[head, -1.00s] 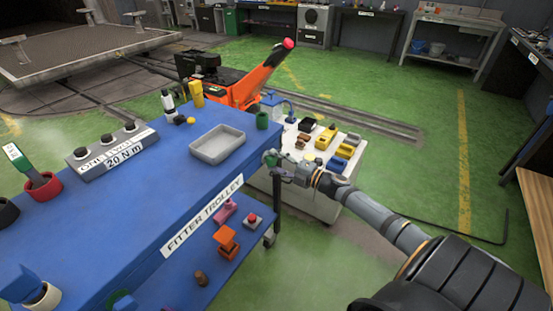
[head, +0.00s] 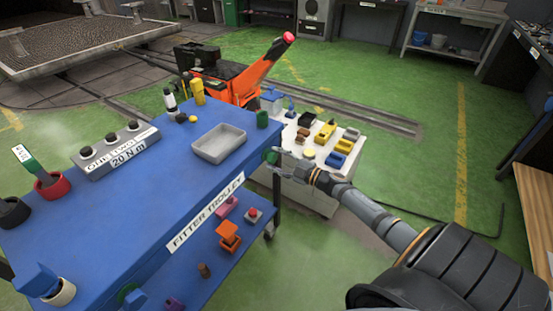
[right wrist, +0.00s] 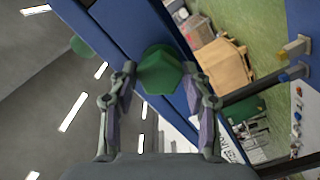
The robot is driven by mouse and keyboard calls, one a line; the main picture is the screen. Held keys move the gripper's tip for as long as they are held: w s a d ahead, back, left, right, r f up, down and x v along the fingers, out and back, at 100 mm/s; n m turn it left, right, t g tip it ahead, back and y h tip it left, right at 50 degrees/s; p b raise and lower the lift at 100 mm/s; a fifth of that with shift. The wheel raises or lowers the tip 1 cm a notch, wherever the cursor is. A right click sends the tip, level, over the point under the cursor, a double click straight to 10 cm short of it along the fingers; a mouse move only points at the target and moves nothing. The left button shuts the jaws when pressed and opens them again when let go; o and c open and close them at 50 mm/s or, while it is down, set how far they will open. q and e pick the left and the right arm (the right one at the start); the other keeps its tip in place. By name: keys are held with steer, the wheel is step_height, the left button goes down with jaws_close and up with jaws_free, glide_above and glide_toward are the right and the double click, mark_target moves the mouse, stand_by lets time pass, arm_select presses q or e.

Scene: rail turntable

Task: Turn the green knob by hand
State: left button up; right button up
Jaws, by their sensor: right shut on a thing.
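The green knob (head: 271,156) is on the right end of the blue fitter trolley (head: 215,190), just below its top. My right gripper (head: 275,161) reaches it from the right and is shut on it. In the right wrist view the faceted green knob (right wrist: 163,75) sits between the two fingertips of my right gripper (right wrist: 160,78), one finger on each side. My left gripper is not in view.
A green cylinder (head: 262,119) stands on the trolley's corner near the knob. A grey tray (head: 219,143) lies on the trolley top. A white bench (head: 318,190) with small coloured parts stands just behind my right gripper. Green floor is open to the right.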

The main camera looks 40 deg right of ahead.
stand_by(0.3)
steer(key=o, duration=1.1)
steer(key=v, duration=1.2)
steer(key=shift+f, duration=0.1)
